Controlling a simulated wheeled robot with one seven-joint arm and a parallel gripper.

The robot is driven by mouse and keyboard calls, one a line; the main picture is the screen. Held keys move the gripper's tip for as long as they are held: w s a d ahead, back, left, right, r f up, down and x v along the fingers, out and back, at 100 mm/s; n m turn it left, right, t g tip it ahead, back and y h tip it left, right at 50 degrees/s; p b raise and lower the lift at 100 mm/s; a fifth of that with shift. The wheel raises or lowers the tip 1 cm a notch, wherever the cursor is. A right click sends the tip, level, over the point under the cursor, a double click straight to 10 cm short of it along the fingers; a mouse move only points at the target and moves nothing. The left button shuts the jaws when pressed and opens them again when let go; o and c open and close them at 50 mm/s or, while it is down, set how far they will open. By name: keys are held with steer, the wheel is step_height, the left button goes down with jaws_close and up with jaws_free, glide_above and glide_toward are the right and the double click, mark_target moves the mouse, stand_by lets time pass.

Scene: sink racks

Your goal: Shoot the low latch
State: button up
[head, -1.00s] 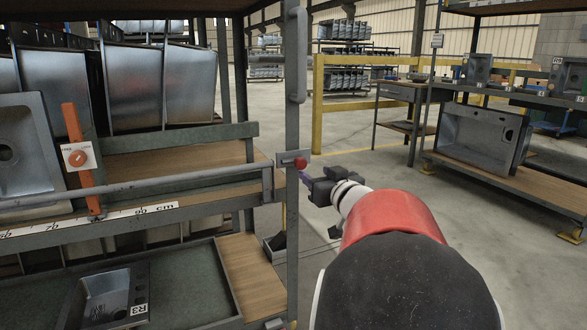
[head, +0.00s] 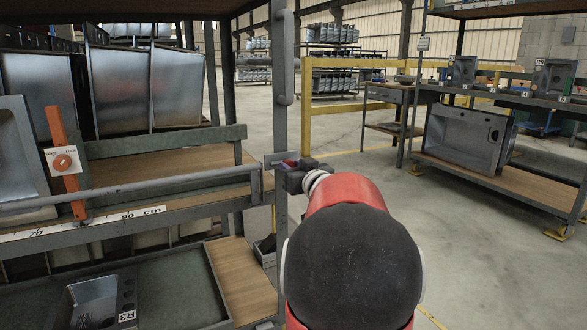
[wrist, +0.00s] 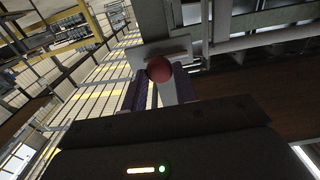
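The low latch shows as a red knob (wrist: 159,69) on a small grey plate (wrist: 150,52) at the rack's upright. In the head view the latch plate (head: 277,158) sits at the right end of the grey horizontal bar (head: 130,188), and my gripper partly covers the knob. My gripper (wrist: 159,90) is open, its two purple-padded fingers on either side of the line to the knob. The knob appears at or just beyond the fingertips; I cannot tell whether they touch it. In the head view my gripper (head: 288,170) is right against the latch area.
A grey vertical handle (head: 283,60) is higher on the same upright. An orange lever (head: 64,160) with a white dial plate stands at the left. Sinks fill the rack; a sink labelled R3 (head: 98,300) lies below. Open floor (head: 450,240) is to the right.

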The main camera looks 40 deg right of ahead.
jaws_close()
steer(key=a, duration=0.2)
steer(key=w+a, duration=0.1)
steer(key=shift+a+b, duration=0.35)
steer(key=shift+a, duration=0.05)
steer(key=o, duration=0.7)
jaws_free()
steer(key=shift+a, duration=0.1)
steer(key=shift+c, duration=0.2)
steer(key=v, duration=0.8)
steer(key=shift+p, duration=0.35)
steer(key=shift+w, duration=0.1)
